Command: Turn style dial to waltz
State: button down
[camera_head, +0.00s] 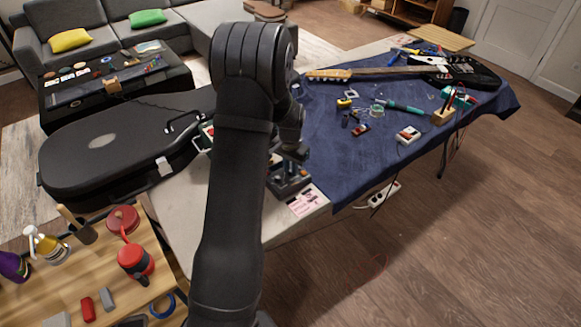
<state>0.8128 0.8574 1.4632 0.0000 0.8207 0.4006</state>
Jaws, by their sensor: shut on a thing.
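A small dark box-shaped device (287,182) sits on the pale table top near its front edge, just left of the blue cloth. My gripper (291,158) points down over the top of this device and is shut on a small part there, which looks like the style dial. The dial itself is hidden behind the fingers. Its markings and the word waltz are too small or covered to read from here. My arm hides the area left of the device.
A pink-and-white card (307,200) lies beside the device. A black guitar case (105,145) lies to the left.

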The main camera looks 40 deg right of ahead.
aim_at(290, 170)
jog(key=c, duration=1.4)
grip_release()
jog(key=shift+o, duration=0.2)
jog(key=shift+r, duration=0.1)
notch_tip(290, 170, up, 17)
jog(key=shift+r, duration=0.15)
